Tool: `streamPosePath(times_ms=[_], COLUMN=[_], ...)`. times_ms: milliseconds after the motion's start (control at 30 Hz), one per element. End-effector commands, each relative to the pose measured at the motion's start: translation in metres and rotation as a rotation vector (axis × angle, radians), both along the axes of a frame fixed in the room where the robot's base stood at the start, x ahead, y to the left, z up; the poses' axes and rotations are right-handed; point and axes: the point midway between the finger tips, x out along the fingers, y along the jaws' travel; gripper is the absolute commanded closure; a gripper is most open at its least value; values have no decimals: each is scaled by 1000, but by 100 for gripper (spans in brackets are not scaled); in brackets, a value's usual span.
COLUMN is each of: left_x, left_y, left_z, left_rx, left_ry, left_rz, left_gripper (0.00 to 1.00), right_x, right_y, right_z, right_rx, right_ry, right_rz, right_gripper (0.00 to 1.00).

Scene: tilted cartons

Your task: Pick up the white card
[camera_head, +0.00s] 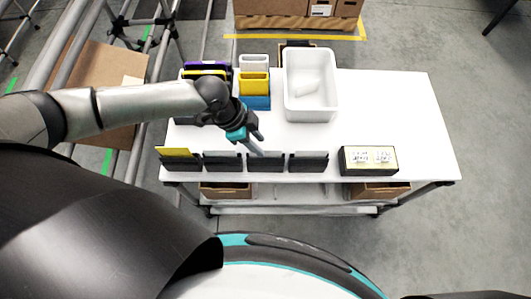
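I cannot clearly make out a white card. A row of dark holders stands along the front edge of the white table (400,110). The leftmost holder (178,164) has a yellow card (178,152) in it. The other holders (222,161) show pale upper edges, too small to read as cards. My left gripper (256,150) points down at the third holder (264,164) from the left, just behind or over it. Its fingers are small and overlap, so its opening and any contact are unclear. My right gripper is out of view.
A white bin (328,110) with a pale item inside stands at the back. White, yellow and blue containers (255,83) stand left of it. A black and yellow box (368,160) with white labels sits at the front right. The table's right side is clear.

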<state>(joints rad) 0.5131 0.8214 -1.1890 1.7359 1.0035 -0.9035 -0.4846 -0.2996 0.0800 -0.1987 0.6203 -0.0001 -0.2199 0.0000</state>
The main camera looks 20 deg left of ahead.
Motion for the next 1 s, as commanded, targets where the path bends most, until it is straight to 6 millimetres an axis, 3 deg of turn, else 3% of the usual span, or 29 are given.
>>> streamPosePath(times_ms=[400, 733, 1000], left_x=[5, 6, 6], left_y=[-17, -19, -19], left_z=[-44, -49, -49], left_rx=[0, 0, 0], left_ry=[1, 0, 0], left_rz=[0, 0, 0], left_gripper=[61, 61, 90], right_x=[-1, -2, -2], right_y=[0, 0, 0], right_z=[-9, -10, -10], right_rx=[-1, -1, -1], right_ry=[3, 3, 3], right_rz=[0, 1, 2], right_gripper=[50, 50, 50])
